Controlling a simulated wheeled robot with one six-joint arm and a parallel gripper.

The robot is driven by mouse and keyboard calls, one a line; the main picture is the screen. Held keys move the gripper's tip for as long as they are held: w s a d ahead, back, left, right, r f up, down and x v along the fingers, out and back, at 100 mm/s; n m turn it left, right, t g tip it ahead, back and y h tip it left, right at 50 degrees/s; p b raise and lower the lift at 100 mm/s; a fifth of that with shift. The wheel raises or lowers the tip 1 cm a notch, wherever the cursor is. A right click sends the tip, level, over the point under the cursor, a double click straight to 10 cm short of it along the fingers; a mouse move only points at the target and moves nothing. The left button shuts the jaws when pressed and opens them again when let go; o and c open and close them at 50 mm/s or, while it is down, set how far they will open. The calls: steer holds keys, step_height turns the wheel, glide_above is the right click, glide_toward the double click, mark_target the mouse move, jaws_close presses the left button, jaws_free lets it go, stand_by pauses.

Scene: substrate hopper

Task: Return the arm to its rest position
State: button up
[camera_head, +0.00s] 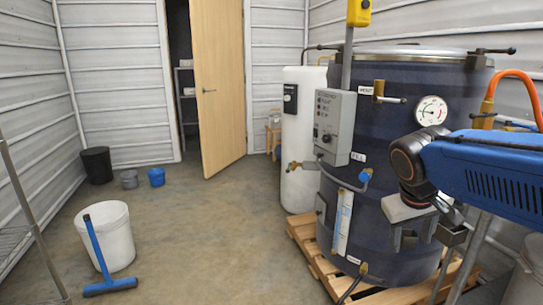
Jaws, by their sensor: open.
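My blue arm (487,178) reaches in from the right edge. My gripper (424,239) hangs below its dark wrist joint, with the jaws pointing down. The jaws are apart and I see nothing between them. The gripper shows in front of the lower right side of a large dark blue tank (384,110). I cannot tell how far it is from the tank wall.
The tank stands on a wooden pallet (306,255), with a grey control box (334,125) and a gauge (431,110). A white cylinder (302,150) stands behind. A white bucket (117,242) and a blue squeegee (96,250) are at left. The middle floor is clear.

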steer(key=s+a+f+y, duration=0.1)
steer(key=s+f, duration=0.3)
steer(key=s, duration=0.2)
steer(key=s+a+f+t+y, duration=0.1)
steer(key=s+a+f+y, duration=0.1)
steer(key=s+f, duration=0.2)
steer(key=s, duration=0.3)
steer(key=shift+a+f+m, duration=0.2)
steer(key=shift+f+m, duration=0.15)
steer(key=shift+m, duration=0.05)
steer(key=shift+s, duration=0.1)
steer(key=shift+c, duration=0.2)
stand_by(0.5)
